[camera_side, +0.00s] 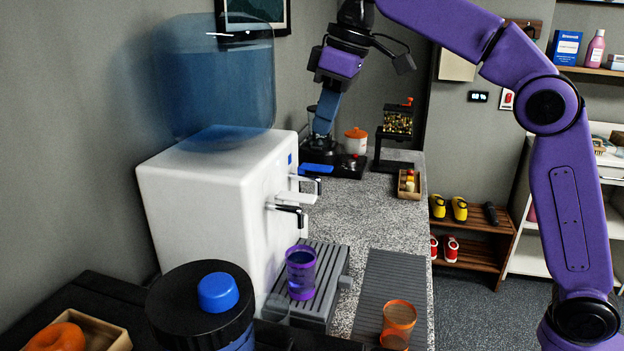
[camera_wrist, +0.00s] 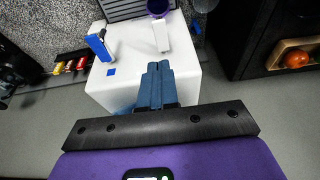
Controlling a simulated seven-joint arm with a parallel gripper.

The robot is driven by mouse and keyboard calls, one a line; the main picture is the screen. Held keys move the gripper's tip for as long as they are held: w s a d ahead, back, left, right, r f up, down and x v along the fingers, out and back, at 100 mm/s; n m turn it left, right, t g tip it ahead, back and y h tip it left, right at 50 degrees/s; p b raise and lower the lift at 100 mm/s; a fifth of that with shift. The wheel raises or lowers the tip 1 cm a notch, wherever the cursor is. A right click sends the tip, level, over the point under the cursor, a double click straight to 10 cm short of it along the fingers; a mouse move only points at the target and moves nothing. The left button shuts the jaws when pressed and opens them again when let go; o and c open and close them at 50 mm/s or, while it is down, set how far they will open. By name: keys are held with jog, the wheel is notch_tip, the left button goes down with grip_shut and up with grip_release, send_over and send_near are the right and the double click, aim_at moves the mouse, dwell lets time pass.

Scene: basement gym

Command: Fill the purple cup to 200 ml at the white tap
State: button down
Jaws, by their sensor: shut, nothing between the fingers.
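The purple cup (camera_side: 300,272) stands upright on the grey slatted drip tray (camera_side: 328,285) in front of the white water dispenser (camera_side: 205,200). Its water level cannot be made out. It also shows at the top edge of the wrist view (camera_wrist: 158,7), in line with the white tap (camera_wrist: 160,36). In the side view the white tap (camera_side: 286,208) is the nearer of two, with a dark lever; the blue tap (camera_side: 315,169) is beyond it. My gripper (camera_side: 323,130) is shut and empty, fingers downward, beyond the dispenser in the side view and apart from the cup; its fingertips (camera_wrist: 157,65) show in the wrist view.
A clear blue bottle (camera_side: 215,75) sits on the dispenser. An orange cup (camera_side: 398,322) stands on the dark ribbed mat (camera_side: 390,285) at right. A dark, blue-topped container (camera_side: 200,310) is in the foreground. The counter between is clear.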

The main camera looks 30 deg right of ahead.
aim_at(310, 197)
jog(key=x, duration=1)
jog(key=shift+s+d+f, duration=0.2)
jog(key=shift+f, duration=0.7)
jog(key=shift+f, duration=0.1)
jog(key=shift+s+d+f, duration=0.1)
jog(key=shift+s+f, duration=0.05)
jog(key=shift+f, duration=0.5)
jog(key=shift+r, duration=0.9)
